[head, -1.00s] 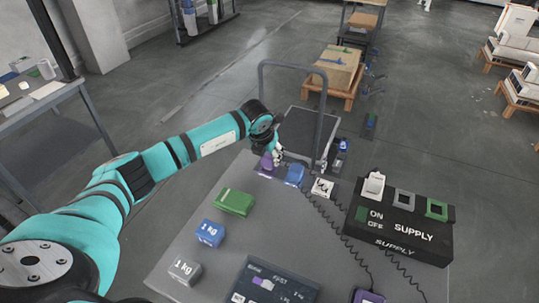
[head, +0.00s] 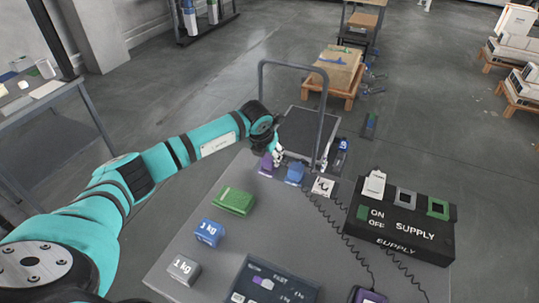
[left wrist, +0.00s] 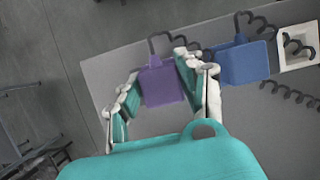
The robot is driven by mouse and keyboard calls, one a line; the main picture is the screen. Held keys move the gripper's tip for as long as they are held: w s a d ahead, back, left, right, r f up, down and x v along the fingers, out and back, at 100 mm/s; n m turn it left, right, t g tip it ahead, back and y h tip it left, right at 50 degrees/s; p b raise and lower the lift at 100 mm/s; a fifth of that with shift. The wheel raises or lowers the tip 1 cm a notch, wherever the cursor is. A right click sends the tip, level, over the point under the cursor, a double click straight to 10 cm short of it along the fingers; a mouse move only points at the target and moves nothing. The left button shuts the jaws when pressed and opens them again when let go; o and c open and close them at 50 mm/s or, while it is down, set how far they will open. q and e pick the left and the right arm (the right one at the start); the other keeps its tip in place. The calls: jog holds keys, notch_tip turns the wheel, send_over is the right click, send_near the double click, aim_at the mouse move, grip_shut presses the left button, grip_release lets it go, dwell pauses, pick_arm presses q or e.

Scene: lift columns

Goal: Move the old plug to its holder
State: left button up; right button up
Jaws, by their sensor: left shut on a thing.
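A purple plug (head: 266,164) with a dark coiled cable is at the far edge of the grey table. My left gripper (head: 276,153) is over it, and in the left wrist view the fingers (left wrist: 158,68) are shut on the purple plug (left wrist: 163,86). A blue plug (head: 295,172) is just to its right; it also shows in the left wrist view (left wrist: 244,63). Which plug is the old one is not marked. My right gripper is not in view.
The black supply box (head: 400,225) at the right carries a white plug (head: 374,184), a grey socket frame (head: 405,197) and a green one (head: 438,208). A trolley handle (head: 323,110) rises behind the table.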

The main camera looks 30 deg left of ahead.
pick_arm(q)
jog(key=shift+f+b, duration=0.35)
jog(key=shift+f, duration=0.15)
jog(key=o, duration=1.5)
jog(key=shift+c, duration=0.2)
jog(key=shift+r, duration=0.1)
jog(key=shift+r+p, duration=2.05)
jog(key=shift+r, duration=1.45)
